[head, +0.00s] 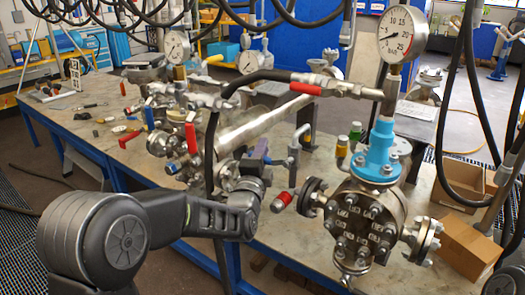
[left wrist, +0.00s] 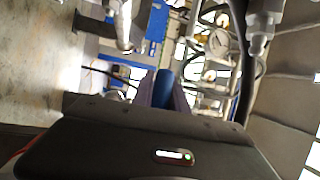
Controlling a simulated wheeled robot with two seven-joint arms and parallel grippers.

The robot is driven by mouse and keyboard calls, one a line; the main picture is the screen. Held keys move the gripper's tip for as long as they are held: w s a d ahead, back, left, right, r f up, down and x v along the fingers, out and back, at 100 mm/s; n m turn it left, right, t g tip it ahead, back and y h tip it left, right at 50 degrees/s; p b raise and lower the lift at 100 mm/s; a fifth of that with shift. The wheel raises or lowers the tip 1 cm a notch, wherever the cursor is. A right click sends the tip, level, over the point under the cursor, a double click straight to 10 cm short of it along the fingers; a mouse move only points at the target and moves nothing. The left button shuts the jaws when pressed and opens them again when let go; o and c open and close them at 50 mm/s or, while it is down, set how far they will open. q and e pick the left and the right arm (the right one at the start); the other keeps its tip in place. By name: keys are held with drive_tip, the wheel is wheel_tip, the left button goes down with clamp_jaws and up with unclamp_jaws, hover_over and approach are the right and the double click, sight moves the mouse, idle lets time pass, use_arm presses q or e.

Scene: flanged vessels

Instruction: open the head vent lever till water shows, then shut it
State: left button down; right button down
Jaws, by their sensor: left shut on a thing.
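My left arm comes in from the left in the head view, and its gripper (head: 258,158) is beside the bench's front edge, between the pipework and the flanged vessel (head: 363,222). In the left wrist view the two grey fingers (left wrist: 164,92) are shut on a blue lever handle (left wrist: 164,86), whose end shows between them. I cannot tell from the frames whether this is the head vent lever, or how far it is turned. No water shows. My right gripper is not in view.
A pressure gauge (head: 402,33) stands above the vessel's blue neck (head: 380,148). A red-handled valve (head: 306,89) sits on the hose line. Black hoses hang across the view. Cardboard boxes (head: 468,248) stand at the right.

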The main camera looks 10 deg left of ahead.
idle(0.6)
use_arm(q)
drive_tip(key=s+d+r+m+h+b, duration=0.1)
drive_tip(key=d+r+m+h+b, duration=0.1)
drive_tip(key=m+h+b, duration=0.2)
drive_tip(key=s+d+r+m+h+b, duration=0.1)
drive_tip(key=d+r+m+h+b, duration=0.2)
drive_tip(key=m+b, duration=0.7)
drive_tip(key=s+d+r+m+g+h+b, duration=0.1)
drive_tip(key=m+h+b, duration=0.4)
drive_tip(key=m, duration=0.7)
drive_tip(key=shift+s+d+r+h+b, duration=0.15)
drive_tip(key=shift+d+r+h+b, duration=0.15)
drive_tip(key=shift+d+r+b, duration=0.7)
drive_tip(key=shift+d+f+b, duration=0.1)
drive_tip(key=shift+f+b, duration=0.15)
drive_tip(key=shift+b, duration=0.05)
drive_tip(key=c, duration=1.3)
unclamp_jaws()
